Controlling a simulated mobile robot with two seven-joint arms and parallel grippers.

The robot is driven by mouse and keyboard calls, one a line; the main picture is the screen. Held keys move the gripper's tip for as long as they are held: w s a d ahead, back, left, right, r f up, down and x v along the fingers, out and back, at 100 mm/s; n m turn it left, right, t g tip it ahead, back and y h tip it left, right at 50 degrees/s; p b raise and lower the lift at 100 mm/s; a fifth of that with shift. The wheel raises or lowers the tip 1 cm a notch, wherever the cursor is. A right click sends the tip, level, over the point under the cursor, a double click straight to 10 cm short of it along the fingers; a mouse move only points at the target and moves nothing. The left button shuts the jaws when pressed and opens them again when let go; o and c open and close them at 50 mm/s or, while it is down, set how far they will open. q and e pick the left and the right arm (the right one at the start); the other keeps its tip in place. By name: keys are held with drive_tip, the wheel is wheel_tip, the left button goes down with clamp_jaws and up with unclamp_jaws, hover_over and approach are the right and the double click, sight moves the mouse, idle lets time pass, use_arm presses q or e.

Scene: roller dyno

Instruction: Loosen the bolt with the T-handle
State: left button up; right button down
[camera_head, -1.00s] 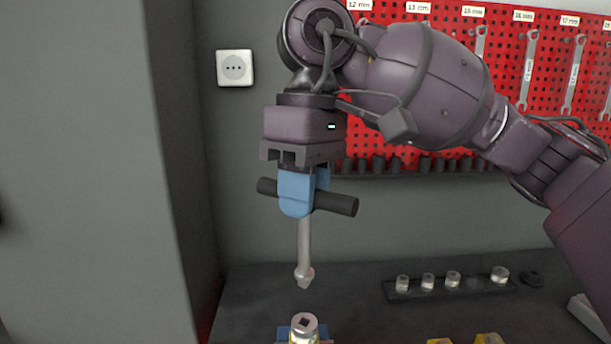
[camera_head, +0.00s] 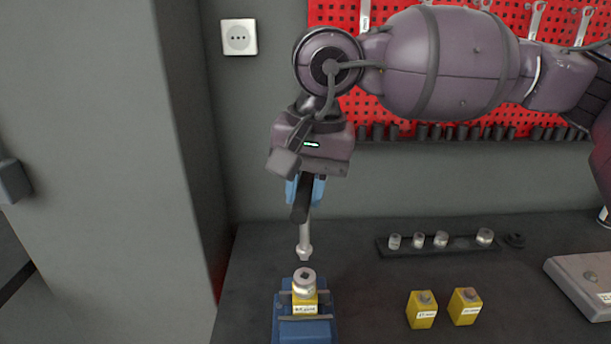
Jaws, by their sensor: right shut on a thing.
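My right gripper (camera_head: 306,188) points down with its blue fingers shut on the black crossbar of the T-handle (camera_head: 304,235). The T-handle's metal shaft hangs down, nearly upright, its tip a little above a metal socket and apart from it. The socket (camera_head: 304,284) has a square hole on top and sits on a yellow labelled block (camera_head: 304,304). That block is held in a blue vise (camera_head: 305,328) on the dark bench. The bolt itself cannot be made out; the socket may cover it. My left gripper is not in view.
Two yellow blocks with bolts (camera_head: 422,310) (camera_head: 465,306) stand right of the vise. A dark rail with several sockets (camera_head: 440,245) lies behind them. A grey box (camera_head: 585,283) is at the right. A grey pillar (camera_head: 115,170) borders the bench's left; a red tool board hangs behind.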

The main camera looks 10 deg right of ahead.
drive_tip(key=m, duration=0.3)
drive_tip(key=shift+f+m, duration=0.35)
drive_tip(key=shift+m, duration=0.05)
drive_tip(key=shift+f+m, duration=0.3)
drive_tip(key=shift+f, duration=0.05)
drive_tip(key=shift+f+h+b, duration=0.3)
drive_tip(key=shift+f+b, duration=0.1)
drive_tip(key=shift+f, duration=0.1)
drive_tip(key=shift+w+f, duration=0.1)
drive_tip(key=shift+f, duration=0.25)
use_arm(q)
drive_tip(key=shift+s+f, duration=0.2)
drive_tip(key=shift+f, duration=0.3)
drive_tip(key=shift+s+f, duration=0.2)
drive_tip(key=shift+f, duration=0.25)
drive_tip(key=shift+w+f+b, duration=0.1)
drive_tip(key=shift+b, duration=0.35)
use_arm(e)
drive_tip(key=shift+f, duration=0.1)
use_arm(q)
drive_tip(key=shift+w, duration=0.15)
